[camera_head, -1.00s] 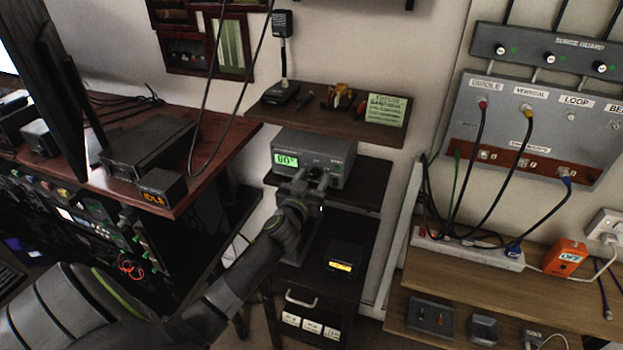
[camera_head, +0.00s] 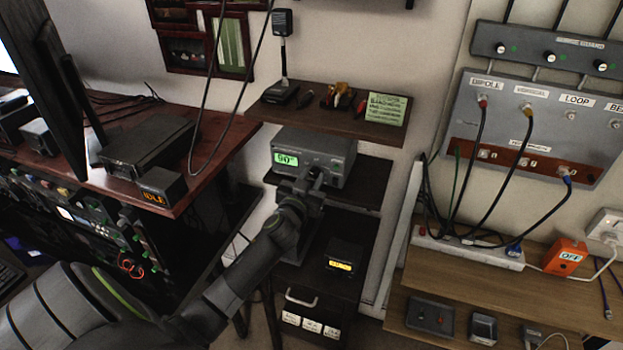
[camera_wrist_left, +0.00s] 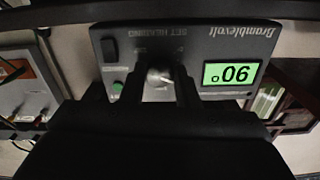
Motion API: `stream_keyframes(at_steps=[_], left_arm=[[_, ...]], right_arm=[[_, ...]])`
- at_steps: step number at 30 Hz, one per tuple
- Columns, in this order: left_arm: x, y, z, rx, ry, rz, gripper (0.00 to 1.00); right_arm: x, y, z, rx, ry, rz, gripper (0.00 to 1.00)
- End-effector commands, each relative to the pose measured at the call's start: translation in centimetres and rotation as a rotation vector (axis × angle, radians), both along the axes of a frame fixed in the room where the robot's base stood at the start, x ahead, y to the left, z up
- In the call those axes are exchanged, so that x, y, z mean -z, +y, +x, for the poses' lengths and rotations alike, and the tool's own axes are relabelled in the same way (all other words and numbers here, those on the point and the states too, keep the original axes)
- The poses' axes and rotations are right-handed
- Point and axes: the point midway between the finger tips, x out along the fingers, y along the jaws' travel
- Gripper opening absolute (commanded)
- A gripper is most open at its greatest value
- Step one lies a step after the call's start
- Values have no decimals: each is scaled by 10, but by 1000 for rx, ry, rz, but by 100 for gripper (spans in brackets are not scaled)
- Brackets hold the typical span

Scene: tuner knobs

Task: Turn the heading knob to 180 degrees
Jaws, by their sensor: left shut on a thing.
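The grey heading box (camera_head: 342,151) stands on a dark shelf in the head view, its green display (camera_head: 287,159) reading 90°. The left wrist view shows the box (camera_wrist_left: 220,45) upside down, with SET HEADING lettering and the same 90° display (camera_wrist_left: 231,74). The light-coloured heading knob (camera_wrist_left: 158,75) shows between my left gripper's fingers (camera_wrist_left: 164,83). My left gripper (camera_head: 314,179) is shut on the knob at the box's front and hides it in the head view. My right gripper is not in view.
A shelf (camera_head: 335,121) with small tools and a green note overhangs the box. A small box with an amber display (camera_head: 341,265) stands lower down. The dark desk (camera_head: 212,140) is at left, and the cabled antenna panel (camera_head: 540,125) is at right.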

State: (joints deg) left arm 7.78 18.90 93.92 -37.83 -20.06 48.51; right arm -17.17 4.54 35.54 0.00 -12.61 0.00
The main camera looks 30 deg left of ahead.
Motion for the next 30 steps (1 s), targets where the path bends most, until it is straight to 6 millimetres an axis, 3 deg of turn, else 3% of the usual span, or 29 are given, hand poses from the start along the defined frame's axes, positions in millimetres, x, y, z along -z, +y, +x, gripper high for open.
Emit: stream_keyframes(at_steps=[30], left_arm=[[-1, 1, 0, 1, 208, 862, 5]], right_arm=[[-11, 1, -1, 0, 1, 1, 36]])
